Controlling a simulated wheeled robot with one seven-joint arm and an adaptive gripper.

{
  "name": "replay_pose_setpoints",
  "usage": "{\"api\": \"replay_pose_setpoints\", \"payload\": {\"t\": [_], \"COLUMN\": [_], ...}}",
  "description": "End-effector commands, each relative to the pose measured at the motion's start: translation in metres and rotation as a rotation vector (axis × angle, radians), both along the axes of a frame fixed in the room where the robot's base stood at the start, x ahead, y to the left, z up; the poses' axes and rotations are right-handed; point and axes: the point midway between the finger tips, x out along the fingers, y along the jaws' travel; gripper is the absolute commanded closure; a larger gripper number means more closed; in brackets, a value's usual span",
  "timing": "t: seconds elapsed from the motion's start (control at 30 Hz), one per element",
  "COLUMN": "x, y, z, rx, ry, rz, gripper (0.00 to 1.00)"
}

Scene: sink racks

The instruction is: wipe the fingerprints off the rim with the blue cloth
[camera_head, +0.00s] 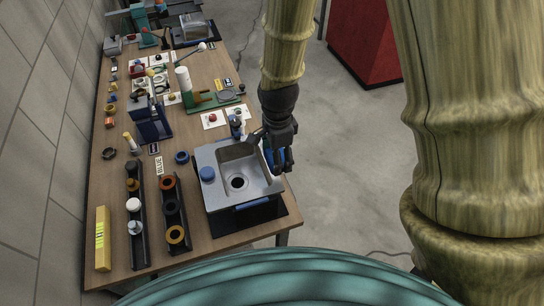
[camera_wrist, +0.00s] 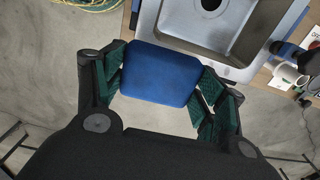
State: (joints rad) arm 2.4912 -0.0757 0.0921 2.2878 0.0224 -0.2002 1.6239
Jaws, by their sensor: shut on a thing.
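My gripper (camera_head: 281,160) is beside the right edge of the grey sink (camera_head: 216,155). It is shut on the blue cloth (camera_wrist: 160,72), which looks like a thick rounded pad between the two green-padded fingers in the wrist view. Only a sliver of the cloth shows in the head view. The sink (camera_wrist: 168,22) lies just beyond the cloth in the wrist view, and I cannot tell whether they touch. Small dark marks show on the near rim in the wrist view; fingerprints are too small to make out with certainty.
A blue round piece (camera_head: 207,173) sits on the sink's left rim and a blue bar (camera_head: 254,203) is at its front. Dark racks with rings (camera_head: 174,212) stand left of the sink. Open floor lies right of the table.

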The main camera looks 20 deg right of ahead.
Motion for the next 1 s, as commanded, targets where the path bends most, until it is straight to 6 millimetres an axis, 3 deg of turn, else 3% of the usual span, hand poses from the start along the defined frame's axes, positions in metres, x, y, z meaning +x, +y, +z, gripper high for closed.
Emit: {"api": "replay_pose_setpoints", "payload": {"t": [0.67,1.0], "x": [0.0,0.0], "y": [0.002,0.003], "z": [-0.005,-0.031], "rx": [0.0,0.0], "ry": [-0.001,0.0], "rz": [0.001,0.002], "gripper": [0.48,0.48]}}
